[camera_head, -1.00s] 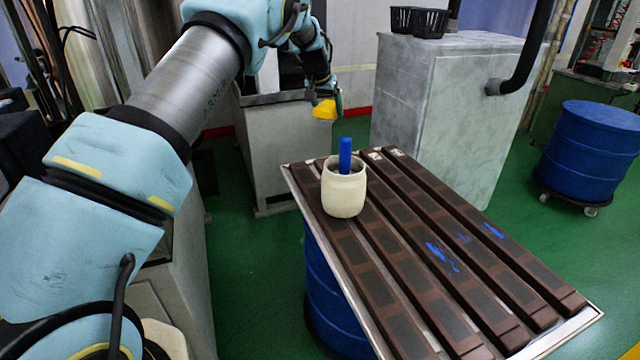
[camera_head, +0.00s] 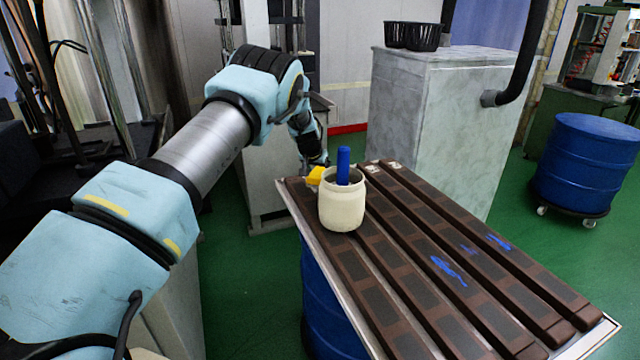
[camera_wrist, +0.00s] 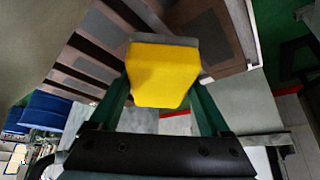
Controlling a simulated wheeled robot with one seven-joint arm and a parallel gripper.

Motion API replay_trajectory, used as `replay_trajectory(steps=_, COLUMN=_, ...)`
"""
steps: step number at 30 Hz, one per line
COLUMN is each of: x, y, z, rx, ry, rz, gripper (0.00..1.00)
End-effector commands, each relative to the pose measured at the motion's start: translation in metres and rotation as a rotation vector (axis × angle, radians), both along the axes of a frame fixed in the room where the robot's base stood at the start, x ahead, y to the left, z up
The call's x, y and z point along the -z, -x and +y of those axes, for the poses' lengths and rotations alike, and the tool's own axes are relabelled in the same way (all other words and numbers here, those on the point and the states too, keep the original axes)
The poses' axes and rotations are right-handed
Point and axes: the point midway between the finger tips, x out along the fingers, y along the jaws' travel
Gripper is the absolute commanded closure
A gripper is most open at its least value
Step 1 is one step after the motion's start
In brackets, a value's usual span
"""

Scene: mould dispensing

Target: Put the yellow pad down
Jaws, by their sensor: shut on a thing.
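The yellow pad (camera_head: 316,175) is at the far left end of the slatted table (camera_head: 297,211), just behind and left of the cream jar (camera_head: 342,207). In the wrist view the yellow pad (camera_wrist: 163,74) fills the middle, with a grey edge along its top. My gripper (camera_wrist: 160,100) is shut on it, one green finger on each side. In the head view the gripper is mostly hidden behind the pad and jar. The brown slats show close behind the pad in the wrist view. I cannot tell whether the pad touches them.
The jar holds an upright blue-handled tool (camera_head: 343,166). Blue smears mark the slats to the right, which are otherwise clear. A blue drum (camera_head: 592,158) stands at the right.

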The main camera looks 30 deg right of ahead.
Motion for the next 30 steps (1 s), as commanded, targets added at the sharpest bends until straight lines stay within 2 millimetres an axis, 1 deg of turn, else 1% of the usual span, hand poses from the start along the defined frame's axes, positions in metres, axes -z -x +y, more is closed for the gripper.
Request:
replay_trajectory(steps=4, x=0.013, y=0.000, z=0.001, rx=0.000, ry=-0.002, rz=0.001, gripper=0.71)
replay_trajectory(steps=7, x=0.028, y=0.000, z=0.001, rx=-0.001, ry=-0.002, rz=0.002, gripper=0.71)
replay_trajectory(steps=10, x=0.037, y=0.000, z=0.000, rx=0.000, ry=-0.001, rz=0.001, gripper=0.71)
replay_trajectory(steps=17, x=0.038, y=0.000, z=0.000, rx=0.000, ry=0.000, rz=0.000, gripper=0.71)
replay_trajectory(steps=25, x=0.045, y=0.000, z=0.000, rx=-0.001, ry=0.001, rz=0.000, gripper=0.71)
replay_trajectory(steps=26, x=0.044, y=0.000, z=0.000, rx=-0.001, ry=0.000, rz=0.000, gripper=0.17)
replay_trajectory(steps=30, x=0.044, y=0.000, z=0.000, rx=-0.001, ry=0.000, rz=0.000, gripper=0.01)
